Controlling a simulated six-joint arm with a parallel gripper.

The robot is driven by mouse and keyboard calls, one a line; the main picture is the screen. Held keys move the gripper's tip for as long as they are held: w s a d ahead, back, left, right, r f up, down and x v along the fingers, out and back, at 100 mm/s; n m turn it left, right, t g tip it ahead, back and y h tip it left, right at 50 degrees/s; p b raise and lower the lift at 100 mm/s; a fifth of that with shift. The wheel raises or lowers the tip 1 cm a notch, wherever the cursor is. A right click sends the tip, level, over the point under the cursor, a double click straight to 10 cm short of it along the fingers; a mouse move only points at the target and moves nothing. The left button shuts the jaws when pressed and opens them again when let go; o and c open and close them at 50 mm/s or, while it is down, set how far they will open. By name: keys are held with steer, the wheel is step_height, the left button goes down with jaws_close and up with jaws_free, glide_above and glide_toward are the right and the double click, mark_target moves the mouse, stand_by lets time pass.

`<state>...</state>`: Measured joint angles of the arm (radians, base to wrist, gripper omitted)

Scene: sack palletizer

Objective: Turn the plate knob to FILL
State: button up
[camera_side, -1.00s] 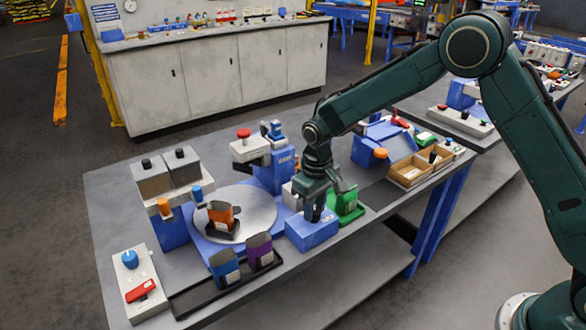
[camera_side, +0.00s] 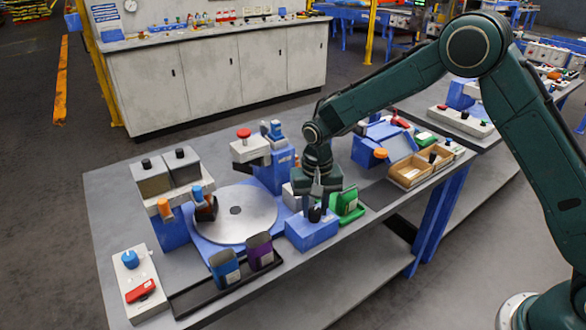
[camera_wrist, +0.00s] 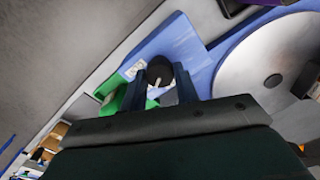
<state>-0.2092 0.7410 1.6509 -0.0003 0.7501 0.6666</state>
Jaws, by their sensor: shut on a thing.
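The plate knob is a black round knob (camera_side: 314,214) on a blue box (camera_side: 312,234) at the bench's front, right of the round grey plate (camera_side: 240,216). My gripper (camera_side: 322,208) points down over the box and is shut on the knob. In the wrist view the knob (camera_wrist: 159,70) sits between my two fingers (camera_wrist: 160,85), with a white mark on it. A white label on the box (camera_wrist: 135,68) is too small to read.
A blue (camera_side: 224,268) and a purple container (camera_side: 260,252) stand in a black tray in front of the plate. A green container (camera_side: 346,204) is close right of my gripper. A filling unit with two hoppers (camera_side: 168,174) stands at the back left.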

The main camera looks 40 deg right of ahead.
mark_target(315, 209)
steer(key=o, duration=1)
steer(key=shift+r, duration=0.15)
step_height(315, 209, up, 14)
steer(key=shift+f, duration=0.2)
stand_by(0.4)
